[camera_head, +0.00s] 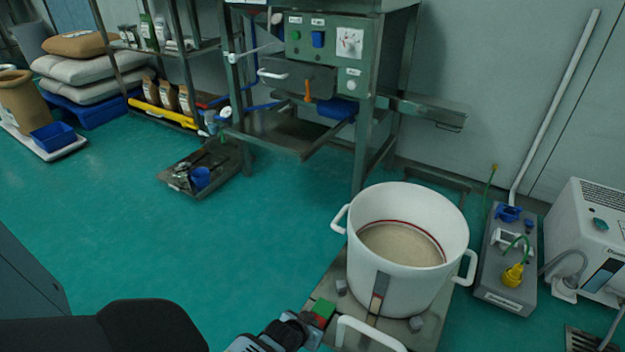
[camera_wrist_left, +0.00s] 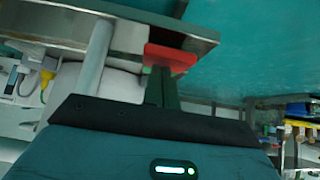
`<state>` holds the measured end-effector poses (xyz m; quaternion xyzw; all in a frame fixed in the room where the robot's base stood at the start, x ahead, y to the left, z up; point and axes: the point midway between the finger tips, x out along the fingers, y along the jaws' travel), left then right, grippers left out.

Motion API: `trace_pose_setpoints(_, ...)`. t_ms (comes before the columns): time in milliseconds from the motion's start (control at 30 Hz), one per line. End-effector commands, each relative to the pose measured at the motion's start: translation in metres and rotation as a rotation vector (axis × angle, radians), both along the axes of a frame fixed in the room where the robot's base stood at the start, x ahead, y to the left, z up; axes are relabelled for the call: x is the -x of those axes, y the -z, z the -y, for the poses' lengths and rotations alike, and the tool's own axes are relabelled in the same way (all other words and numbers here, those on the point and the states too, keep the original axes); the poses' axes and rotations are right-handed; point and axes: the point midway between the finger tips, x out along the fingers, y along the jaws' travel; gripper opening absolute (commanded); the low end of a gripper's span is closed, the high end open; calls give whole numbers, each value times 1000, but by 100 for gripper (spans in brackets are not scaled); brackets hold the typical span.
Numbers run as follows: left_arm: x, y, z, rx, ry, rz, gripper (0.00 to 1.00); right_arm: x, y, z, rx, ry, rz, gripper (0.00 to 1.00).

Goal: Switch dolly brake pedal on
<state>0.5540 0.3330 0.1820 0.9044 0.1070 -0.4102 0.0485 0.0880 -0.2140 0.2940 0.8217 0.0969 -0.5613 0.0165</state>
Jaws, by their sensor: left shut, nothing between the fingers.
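The dolly (camera_head: 333,272) stands on the floor at the bottom centre right of the head view and carries a white pot. Its brake pedal (camera_head: 323,308) is a small green and red piece at the dolly's left front edge. In the left wrist view the pedal (camera_wrist_left: 170,55) shows as a red plate with green beneath. My left gripper (camera_head: 309,320) is shut and empty, with its fingertips right at the pedal; I cannot tell whether they touch it. The fingers (camera_wrist_left: 161,85) hide part of the pedal in the wrist view. My right gripper is not in view.
The white pot (camera_head: 400,282) with pale powder has two side handles. The dolly's white push handle (camera_head: 370,330) rises close to my left gripper. A grey unit with a yellow plug (camera_head: 513,277) stands at right. The green floor (camera_head: 200,240) on the left is clear.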

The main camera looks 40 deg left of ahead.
Motion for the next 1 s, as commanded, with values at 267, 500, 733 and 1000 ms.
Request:
trace_pose_setpoints(267,7,10,2,-21,0,88,0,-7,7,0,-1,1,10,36)
trace_pose_setpoints(500,6,7,2,-21,0,89,0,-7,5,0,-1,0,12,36)
trace_pose_setpoints(733,6,0,2,-22,0,90,0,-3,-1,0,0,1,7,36)
trace_pose_setpoints(1000,6,-9,1,-21,0,89,0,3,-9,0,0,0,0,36)
